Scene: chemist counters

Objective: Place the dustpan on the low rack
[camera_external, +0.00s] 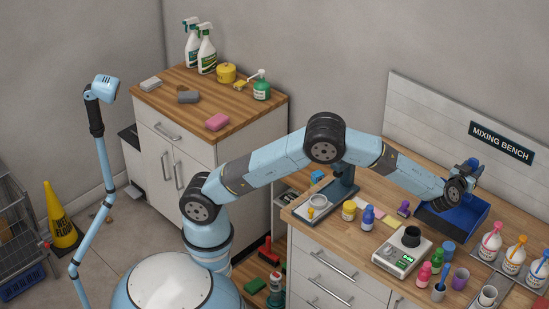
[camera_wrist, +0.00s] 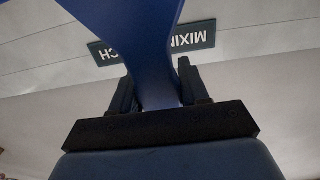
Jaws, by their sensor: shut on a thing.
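The dustpan (camera_external: 458,224) is dark blue with a wide pan. It is at the back of the mixing bench, below the sign; I cannot tell whether it touches the bench top. My gripper (camera_external: 468,177) is shut on its handle, the top of which shows above the fingers. In the wrist view, the blue handle (camera_wrist: 140,45) runs up between the two dark fingers of my gripper (camera_wrist: 158,92). A low wooden rack (camera_external: 248,268) stands between the two counters, partly hidden by my arm and base, with red and green items on it.
On the bench (camera_external: 375,182) stand a scale (camera_external: 402,256), small coloured bottles and several pump bottles (camera_external: 515,250) at the right. The left counter (camera_external: 165,90) holds spray bottles and sponges. A wire cart (camera_external: 22,235) and yellow wet-floor cone (camera_external: 62,220) stand far left.

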